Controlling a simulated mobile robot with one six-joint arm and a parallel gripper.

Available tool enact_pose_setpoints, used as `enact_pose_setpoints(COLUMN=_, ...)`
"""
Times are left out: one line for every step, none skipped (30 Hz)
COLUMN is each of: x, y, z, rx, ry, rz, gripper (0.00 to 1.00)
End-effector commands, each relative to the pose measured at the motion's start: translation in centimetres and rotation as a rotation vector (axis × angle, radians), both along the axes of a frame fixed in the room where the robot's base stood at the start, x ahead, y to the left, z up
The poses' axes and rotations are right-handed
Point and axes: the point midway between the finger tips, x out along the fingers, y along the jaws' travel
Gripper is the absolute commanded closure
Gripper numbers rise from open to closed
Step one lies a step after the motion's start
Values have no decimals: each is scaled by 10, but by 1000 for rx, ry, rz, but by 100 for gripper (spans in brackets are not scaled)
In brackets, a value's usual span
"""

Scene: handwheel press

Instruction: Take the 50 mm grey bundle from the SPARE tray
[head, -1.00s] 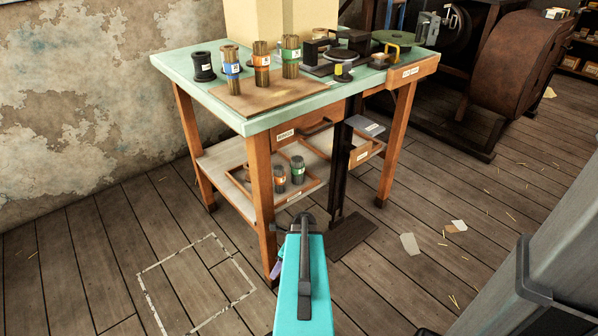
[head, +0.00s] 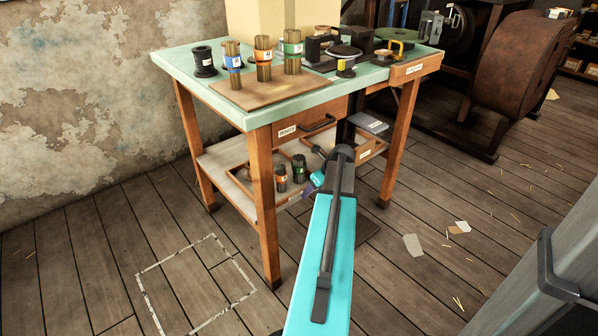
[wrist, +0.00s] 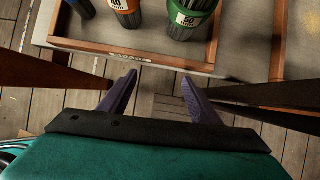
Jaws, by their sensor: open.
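The tray (wrist: 180,64) is a wooden-rimmed frame on the bench's lower shelf; the small label on its front rim is unreadable. In it stand dark grey bundles: one with a green band (wrist: 188,20), one with an orange band (wrist: 125,8), and a blue-banded one (wrist: 82,6) cut off at the picture's edge. The orange label seems to read 40; the green number is unclear. The head view shows the green-banded (head: 300,168) and orange-banded (head: 281,178) bundles upright. My gripper (wrist: 158,80) is open and empty, its purple fingers short of the tray's front rim.
The bench top (head: 170,62) hangs over the shelf, and wooden legs (head: 267,200) flank the approach. Several brown bundles stand on a board (head: 265,98) on top, beside a black spool (head: 204,62). A drawer (head: 310,127) is above the shelf.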

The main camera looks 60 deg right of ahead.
Motion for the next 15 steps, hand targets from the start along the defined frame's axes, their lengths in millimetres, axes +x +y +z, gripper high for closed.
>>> enact_pose_setpoints(x=1, y=-9, z=8, rx=-8, ry=-8, rz=-13, gripper=43)
enact_pose_setpoints(x=1, y=-12, z=11, rx=-10, ry=-12, rz=-20, gripper=43)
enact_pose_setpoints(x=1, y=-16, z=15, rx=-12, ry=-15, rz=-27, gripper=43)
enact_pose_setpoints(x=1, y=-17, z=17, rx=-12, ry=-18, rz=-31, gripper=43)
enact_pose_setpoints(x=1, y=-19, z=19, rx=-14, ry=-20, rz=-35, gripper=43)
enact_pose_setpoints(x=1, y=-20, z=21, rx=-15, ry=-21, rz=-38, gripper=43)
enact_pose_setpoints(x=1, y=-21, z=22, rx=-16, ry=-23, rz=-39, gripper=43)
enact_pose_setpoints(x=1, y=-22, z=23, rx=-17, ry=-23, rz=-41, gripper=43)
enact_pose_setpoints(x=1, y=-22, z=24, rx=-17, ry=-24, rz=-42, gripper=43)
enact_pose_setpoints(x=1, y=-22, z=24, rx=-17, ry=-24, rz=-42, gripper=43)
enact_pose_setpoints(x=1, y=-22, z=24, rx=-17, ry=-24, rz=-42, gripper=43)
enact_pose_setpoints(x=0, y=-22, z=23, rx=-16, ry=-23, rz=-42, gripper=43)
enact_pose_setpoints(x=0, y=-22, z=23, rx=-16, ry=-23, rz=-42, gripper=43)
enact_pose_setpoints(x=0, y=-22, z=23, rx=-16, ry=-23, rz=-43, gripper=43)
enact_pose_setpoints(x=-1, y=-22, z=23, rx=-16, ry=-23, rz=-43, gripper=43)
